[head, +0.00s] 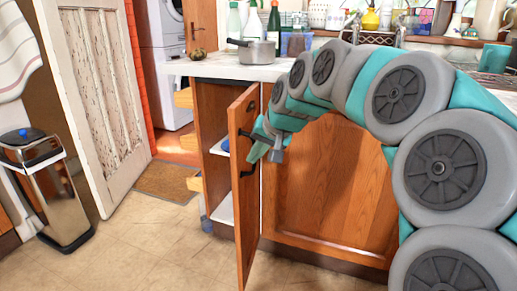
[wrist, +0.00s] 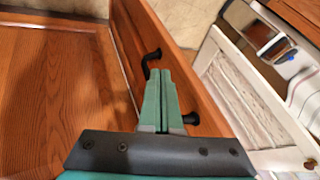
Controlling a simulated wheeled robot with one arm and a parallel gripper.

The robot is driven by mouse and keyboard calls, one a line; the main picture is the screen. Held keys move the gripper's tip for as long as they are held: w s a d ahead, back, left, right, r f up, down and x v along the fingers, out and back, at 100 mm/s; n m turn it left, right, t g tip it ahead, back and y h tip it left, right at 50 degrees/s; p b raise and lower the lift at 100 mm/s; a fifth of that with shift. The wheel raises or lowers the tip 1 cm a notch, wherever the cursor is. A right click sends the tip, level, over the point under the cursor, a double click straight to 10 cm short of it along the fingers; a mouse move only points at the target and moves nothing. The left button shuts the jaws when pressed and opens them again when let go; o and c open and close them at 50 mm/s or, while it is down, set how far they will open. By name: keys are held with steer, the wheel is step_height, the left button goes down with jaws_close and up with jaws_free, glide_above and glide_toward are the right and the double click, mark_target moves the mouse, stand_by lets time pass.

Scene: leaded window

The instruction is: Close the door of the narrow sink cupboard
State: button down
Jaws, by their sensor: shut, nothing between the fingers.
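The narrow sink cupboard door (head: 247,215) is wooden and stands open, swung out from the counter; it also shows in the wrist view (wrist: 210,85) as a slanting panel. Its black handle (head: 241,171) is on the outer face, partly hidden by my gripper; its two ends show in the wrist view (wrist: 191,119). The cupboard opening (head: 216,165) is left of the door, with white shelves inside. My gripper (head: 258,157) is shut and empty, on the outer side of the door by the handle. Its closed fingers (wrist: 163,80) overlap the handle; I cannot tell whether they touch it.
A wide closed wooden front (head: 325,190) is right of the door. A saucepan (head: 257,52) stands on the white counter (head: 215,69). A steel bin (head: 48,190) and a worn white door (head: 92,85) are at left.

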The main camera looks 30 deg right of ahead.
mark_target(241, 172)
steer(key=shift+x, duration=2.35)
steer(key=shift+a, duration=0.1)
